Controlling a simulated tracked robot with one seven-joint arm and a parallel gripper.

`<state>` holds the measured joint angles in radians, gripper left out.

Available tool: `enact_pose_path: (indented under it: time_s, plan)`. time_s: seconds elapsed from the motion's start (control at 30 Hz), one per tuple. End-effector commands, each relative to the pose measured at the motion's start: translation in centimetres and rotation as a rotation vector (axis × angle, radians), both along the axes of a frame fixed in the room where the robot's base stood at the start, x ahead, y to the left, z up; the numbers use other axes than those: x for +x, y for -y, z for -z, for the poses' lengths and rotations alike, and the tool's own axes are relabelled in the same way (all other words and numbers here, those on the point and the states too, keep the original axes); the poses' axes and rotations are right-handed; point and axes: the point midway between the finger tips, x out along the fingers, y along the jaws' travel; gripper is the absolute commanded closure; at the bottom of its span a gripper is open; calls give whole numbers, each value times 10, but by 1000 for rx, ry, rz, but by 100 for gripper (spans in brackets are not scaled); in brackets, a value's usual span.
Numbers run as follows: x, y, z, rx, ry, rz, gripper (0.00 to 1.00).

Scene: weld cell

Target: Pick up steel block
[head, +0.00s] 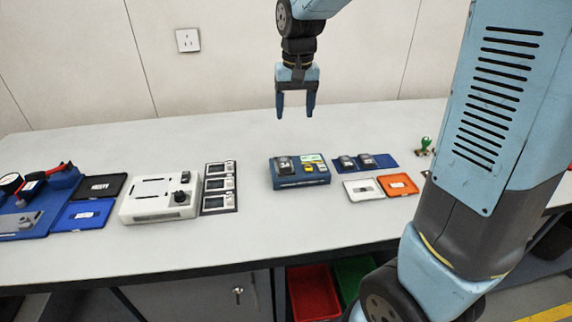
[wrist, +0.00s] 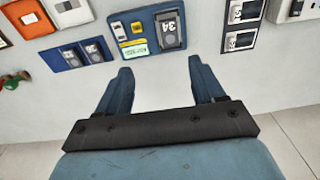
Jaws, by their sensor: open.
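No thing is plainly recognisable as the steel block. A grey metallic piece (head: 18,222) lies on a dark blue fixture at the far left of the head view; I cannot tell whether it is the block. My gripper (head: 295,112) hangs above the rear of the table, fingers pointing down, open and empty. In the wrist view my gripper (wrist: 164,74) has its fingers apart with only pale surface between them. The blue device marked 34 (head: 299,171) stands in front of it and below.
A white box with a knob (head: 160,199) and a strip of three meters (head: 219,187) stand mid-left. White (head: 363,190) and orange (head: 397,184) trays, a blue two-device pad (head: 379,162) and a green-handled stamp (head: 426,144) lie right. The table between is clear.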

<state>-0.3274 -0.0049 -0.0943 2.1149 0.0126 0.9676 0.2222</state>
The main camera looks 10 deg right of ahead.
Motion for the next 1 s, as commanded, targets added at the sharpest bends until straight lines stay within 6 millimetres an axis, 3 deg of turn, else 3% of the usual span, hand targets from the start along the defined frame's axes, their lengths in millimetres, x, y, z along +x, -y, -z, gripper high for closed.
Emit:
enact_pose_path:
  time_s: [0.1, 0.3, 0.47, 0.8, 1.0]
  plan:
    - [15, -14, 16, -13, -34, -3, 32]
    - [26, -23, 30, -25, -59, -1, 32]
    - [26, -25, 47, -27, -64, -1, 32]
    - [26, -24, 102, -26, -63, -1, 32]
    - [26, -24, 115, -25, -60, 0, 32]
